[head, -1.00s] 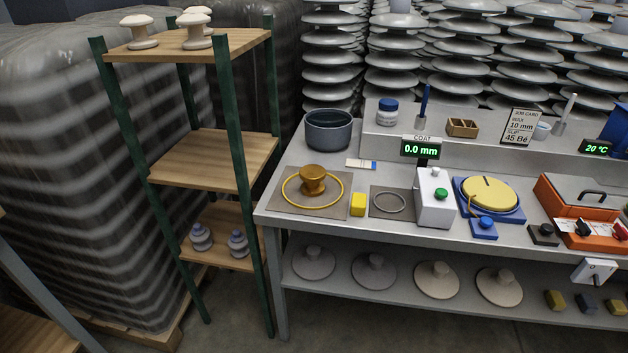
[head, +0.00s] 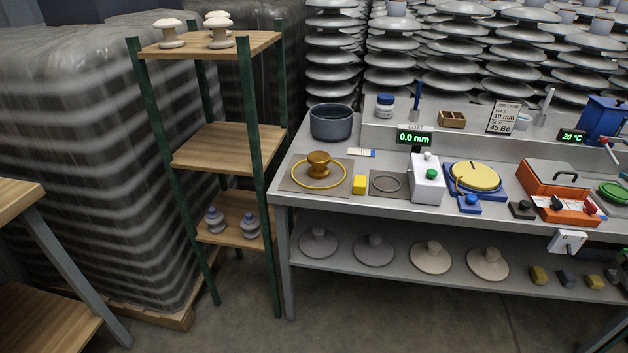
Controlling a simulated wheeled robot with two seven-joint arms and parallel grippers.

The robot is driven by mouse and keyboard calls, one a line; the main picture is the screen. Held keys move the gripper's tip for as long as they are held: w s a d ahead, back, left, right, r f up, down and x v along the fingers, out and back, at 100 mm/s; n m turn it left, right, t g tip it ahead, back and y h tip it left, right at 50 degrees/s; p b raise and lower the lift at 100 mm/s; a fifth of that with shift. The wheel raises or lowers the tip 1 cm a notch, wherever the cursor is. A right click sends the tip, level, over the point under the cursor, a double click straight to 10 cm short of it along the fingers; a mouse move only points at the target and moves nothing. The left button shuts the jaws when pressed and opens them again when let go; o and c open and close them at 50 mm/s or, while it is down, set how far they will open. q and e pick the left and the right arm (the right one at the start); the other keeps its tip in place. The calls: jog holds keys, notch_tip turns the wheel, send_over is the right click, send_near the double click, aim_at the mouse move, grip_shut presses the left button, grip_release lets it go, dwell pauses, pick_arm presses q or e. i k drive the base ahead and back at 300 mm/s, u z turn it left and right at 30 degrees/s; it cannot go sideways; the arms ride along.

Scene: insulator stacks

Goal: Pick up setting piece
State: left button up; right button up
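I cannot tell which item is the setting piece. An amber-brown knobbed piece (head: 318,165) stands upright inside a yellow ring (head: 295,179) on a mat at the left end of the bench. White mushroom-shaped pieces (head: 171,34) stand on the top shelf of the rack, one partly hidden behind another (head: 219,38). Two grey ribbed pieces, one on the left (head: 215,221) and one on the right (head: 250,226), stand on its bottom shelf. Several pale knobbed discs (head: 431,258) lie on the bench's lower shelf. Neither of my grippers is in view.
The steel bench (head: 470,213) holds a dark pot (head: 331,122), a yellow block (head: 359,185), a white device (head: 427,182), a yellow-topped turntable (head: 474,177) and an orange box (head: 557,190). The wooden rack (head: 228,148) stands left of it. A wooden table (head: 15,198) is at near left. Floor ahead is clear.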

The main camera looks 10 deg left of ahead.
aim_at(318, 160)
jog(key=u, duration=0.65)
jog(key=i, duration=0.75)
jog(key=u, duration=0.3)
